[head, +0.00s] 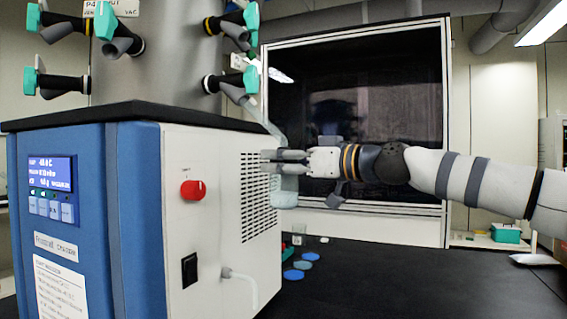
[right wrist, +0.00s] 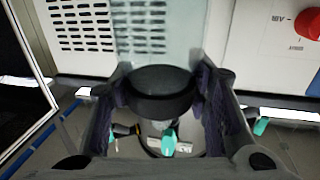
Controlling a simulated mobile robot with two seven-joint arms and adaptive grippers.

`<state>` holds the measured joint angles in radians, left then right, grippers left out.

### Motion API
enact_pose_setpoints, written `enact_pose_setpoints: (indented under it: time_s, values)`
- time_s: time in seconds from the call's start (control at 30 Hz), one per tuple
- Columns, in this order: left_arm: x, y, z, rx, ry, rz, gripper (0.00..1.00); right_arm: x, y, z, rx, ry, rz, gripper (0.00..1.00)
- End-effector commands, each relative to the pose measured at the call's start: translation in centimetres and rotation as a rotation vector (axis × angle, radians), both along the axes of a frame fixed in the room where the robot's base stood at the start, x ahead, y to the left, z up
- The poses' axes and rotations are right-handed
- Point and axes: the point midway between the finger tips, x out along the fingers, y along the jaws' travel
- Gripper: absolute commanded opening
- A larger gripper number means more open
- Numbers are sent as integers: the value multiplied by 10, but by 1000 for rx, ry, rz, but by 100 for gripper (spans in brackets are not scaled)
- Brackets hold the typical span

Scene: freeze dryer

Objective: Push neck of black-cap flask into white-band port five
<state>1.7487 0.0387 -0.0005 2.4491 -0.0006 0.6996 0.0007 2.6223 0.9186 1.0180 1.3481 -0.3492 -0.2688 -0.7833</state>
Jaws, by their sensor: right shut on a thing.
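My right gripper (head: 272,158) is shut on the flask, beside the freeze dryer's white side wall. The flask's pale glass body (head: 285,190) hangs below the fingers in the head view. Its black cap (right wrist: 160,92) sits between the fingers in the right wrist view. A thin pale glass neck (head: 266,122) slants from the fingers up and left toward a port with a teal valve (head: 250,79) and a white band (head: 207,84). I cannot tell whether the neck's tip touches or enters this port. My left gripper is not in view.
The freeze dryer (head: 110,215) has a red knob (head: 193,189) and vent slots. Several other teal-handled ports ring its grey drum (head: 165,60). A dark-windowed cabinet (head: 350,100) stands behind my right arm. Coloured discs (head: 293,274) lie on the black bench (head: 400,285), whose right part is mostly clear.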

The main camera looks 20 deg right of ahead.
Motion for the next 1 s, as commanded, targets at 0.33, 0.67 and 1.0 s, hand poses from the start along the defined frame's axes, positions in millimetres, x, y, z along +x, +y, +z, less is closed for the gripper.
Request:
enact_pose_setpoints:
  time_s: [0.33,0.67,1.0]
  values:
    - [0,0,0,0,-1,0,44,0,1,7,3,-10,-2,0]
    - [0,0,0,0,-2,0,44,3,4,11,3,-10,-2,62]
    - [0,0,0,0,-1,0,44,2,2,7,1,-3,-1,68]
